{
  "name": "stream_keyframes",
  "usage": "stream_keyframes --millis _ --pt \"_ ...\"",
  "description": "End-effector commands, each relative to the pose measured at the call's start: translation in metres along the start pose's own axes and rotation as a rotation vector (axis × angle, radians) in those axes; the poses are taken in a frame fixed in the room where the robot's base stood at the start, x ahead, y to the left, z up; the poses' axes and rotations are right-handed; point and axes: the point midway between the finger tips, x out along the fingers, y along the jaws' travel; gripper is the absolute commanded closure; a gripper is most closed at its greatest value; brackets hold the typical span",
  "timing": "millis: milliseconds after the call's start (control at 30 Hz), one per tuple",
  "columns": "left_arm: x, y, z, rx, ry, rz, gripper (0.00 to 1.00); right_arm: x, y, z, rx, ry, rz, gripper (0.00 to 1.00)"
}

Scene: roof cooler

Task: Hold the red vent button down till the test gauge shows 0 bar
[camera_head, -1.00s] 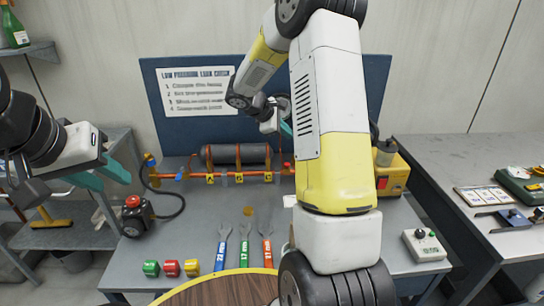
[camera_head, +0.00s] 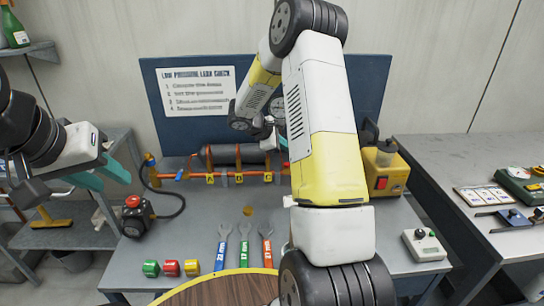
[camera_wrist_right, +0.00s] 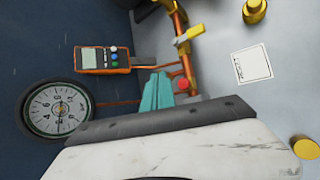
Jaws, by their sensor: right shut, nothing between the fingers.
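The red vent button (camera_wrist_right: 183,85) shows in the right wrist view, at the right side of my right gripper's teal fingers (camera_wrist_right: 159,76). The fingers are shut and empty; I cannot tell whether they touch the button. A round dial gauge (camera_wrist_right: 57,109) with a white face is at the left; its needle reading is too small to tell. My left gripper (camera_head: 101,175) is open and empty at the left, above the bench's left end.
An orange handheld meter (camera_wrist_right: 102,59) is beside the gauge. An orange pipe with yellow valves (camera_wrist_right: 189,37) runs nearby.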

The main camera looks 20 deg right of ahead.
Motion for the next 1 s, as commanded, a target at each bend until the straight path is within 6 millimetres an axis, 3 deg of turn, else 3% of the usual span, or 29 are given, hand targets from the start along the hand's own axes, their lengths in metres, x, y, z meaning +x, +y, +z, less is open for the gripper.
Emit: stream_keyframes --millis 333,1000 --pt "0.0 0.0 0.0 0.0 0.0 0.0 0.64 0.024 -0.018 -0.017 0.0 0.0 -0.002 1.0" --pt "0.0 0.0 0.0 0.0 0.0 0.0 0.64 0.026 -0.019 -0.019 0.001 0.0 -0.001 1.0"
